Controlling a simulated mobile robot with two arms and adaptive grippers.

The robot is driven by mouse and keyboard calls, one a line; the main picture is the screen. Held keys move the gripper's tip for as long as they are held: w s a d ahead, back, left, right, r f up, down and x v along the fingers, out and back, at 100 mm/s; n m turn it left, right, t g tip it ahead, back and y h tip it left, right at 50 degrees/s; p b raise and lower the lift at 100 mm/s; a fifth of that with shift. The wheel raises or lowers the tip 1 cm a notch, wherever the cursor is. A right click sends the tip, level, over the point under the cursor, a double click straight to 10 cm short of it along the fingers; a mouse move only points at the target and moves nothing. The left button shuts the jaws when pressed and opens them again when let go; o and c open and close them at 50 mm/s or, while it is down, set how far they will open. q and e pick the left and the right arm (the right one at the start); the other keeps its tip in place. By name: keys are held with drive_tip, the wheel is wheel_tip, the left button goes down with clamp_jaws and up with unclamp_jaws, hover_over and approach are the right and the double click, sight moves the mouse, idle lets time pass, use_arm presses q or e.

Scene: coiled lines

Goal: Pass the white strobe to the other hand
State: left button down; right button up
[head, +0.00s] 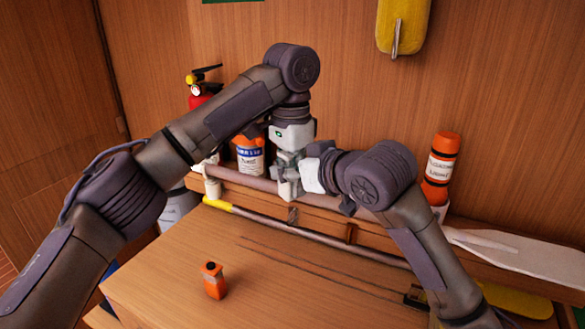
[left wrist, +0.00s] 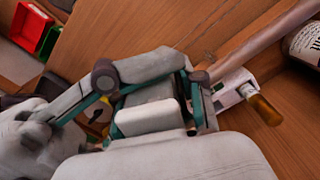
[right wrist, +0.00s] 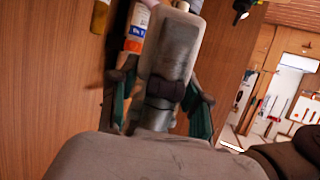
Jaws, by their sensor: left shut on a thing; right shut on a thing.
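The white strobe (head: 289,188) is between my two grippers, mostly covered by their fingers. My left gripper (head: 288,165) comes down from above, shut on it. In the left wrist view a pale block (left wrist: 150,118) sits between the left fingers. My right gripper (head: 318,176) reaches in from the right, also shut on the strobe, at its side. In the right wrist view a shaded, pale-edged body (right wrist: 172,48) stands between the right fingers. The exact contact spots are hidden.
Behind stand an orange-capped bottle (head: 249,156), a fire extinguisher (head: 202,92) and an orange canister (head: 440,168). A long pole (head: 320,240) lies along the shelf foot.

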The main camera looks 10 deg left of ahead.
use_arm(q)
drive_tip(key=c, duration=0.6)
unclamp_jaws()
